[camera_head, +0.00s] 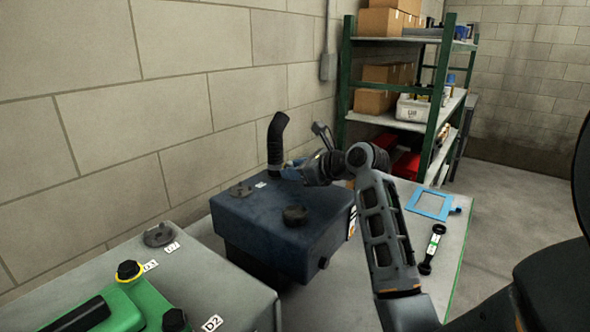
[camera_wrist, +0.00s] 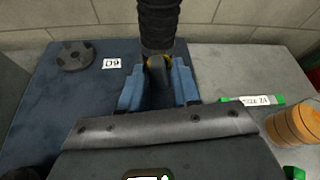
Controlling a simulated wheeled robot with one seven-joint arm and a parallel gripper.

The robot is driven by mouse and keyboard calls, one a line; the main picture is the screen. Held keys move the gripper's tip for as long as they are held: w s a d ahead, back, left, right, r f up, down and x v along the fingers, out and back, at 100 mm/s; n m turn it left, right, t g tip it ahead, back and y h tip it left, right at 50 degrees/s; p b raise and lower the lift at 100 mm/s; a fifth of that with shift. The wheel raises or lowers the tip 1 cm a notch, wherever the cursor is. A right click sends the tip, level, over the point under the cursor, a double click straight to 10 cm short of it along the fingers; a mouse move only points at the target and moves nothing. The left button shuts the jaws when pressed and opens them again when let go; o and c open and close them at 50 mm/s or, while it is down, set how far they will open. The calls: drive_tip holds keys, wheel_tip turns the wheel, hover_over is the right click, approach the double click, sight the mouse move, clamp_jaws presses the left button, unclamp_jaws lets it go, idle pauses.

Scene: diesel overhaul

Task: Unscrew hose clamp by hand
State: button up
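A black ribbed hose (camera_head: 276,140) stands up from the back of a dark blue tank-like block (camera_head: 280,225), bending over at its top. It also shows at the top middle of the wrist view (camera_wrist: 158,22). A small dark part with yellowish edges, seemingly the hose clamp (camera_wrist: 158,66), sits at the hose's lower end. My gripper (camera_head: 286,172) is at the hose base, coming from the right. In the wrist view its two blue fingers (camera_wrist: 158,88) stand apart, one on each side of the clamp part. Whether they press on it I cannot tell.
A green container (camera_head: 120,305) is at lower left. A blue frame (camera_head: 430,203) and a black rod-like part (camera_head: 432,248) lie on the table at right. A shelf (camera_head: 405,122) stands behind.

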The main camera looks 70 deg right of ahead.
clamp_jaws()
drive_tip(key=shift+w+a+n+h, duration=0.1)
drive_tip(key=shift+a+n+h, duration=0.1)
drive_tip(key=shift+n+h, duration=0.9)
drive_tip(key=shift+n, duration=0.5)
drive_tip(key=shift+o, duration=1.2)
unclamp_jaws()
